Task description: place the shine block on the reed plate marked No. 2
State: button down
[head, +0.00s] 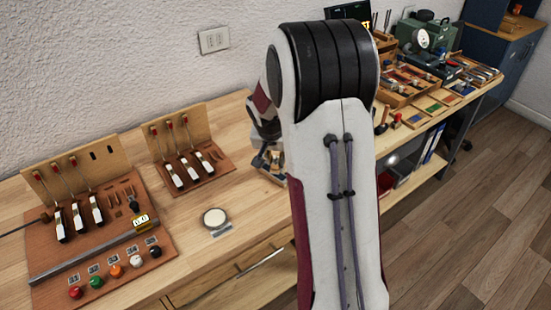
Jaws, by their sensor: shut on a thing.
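My gripper (266,158) is partly hidden behind my own arm, low over the bench just right of the second brown board. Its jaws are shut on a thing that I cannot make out. I cannot pick out the shine block with certainty. I cannot identify the reed plate marked No. 2, as markings are too small to read. Several small square plates, one of them a grey plate (114,259), lie in a slanting row on the left brown board (50,252), behind coloured balls.
A second brown board (222,166) carries white-and-black hammers. A round white-topped disc (215,217) sits on clear wood behind a small grey label (222,233). A long metal bar (92,252) crosses the left board. Trays and tools (410,82) crowd the bench's right part.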

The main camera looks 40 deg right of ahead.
jog(key=shift+f, duration=0.15)
jog(key=c, duration=1.9)
grip_release()
jog(key=shift+v, duration=6.1)
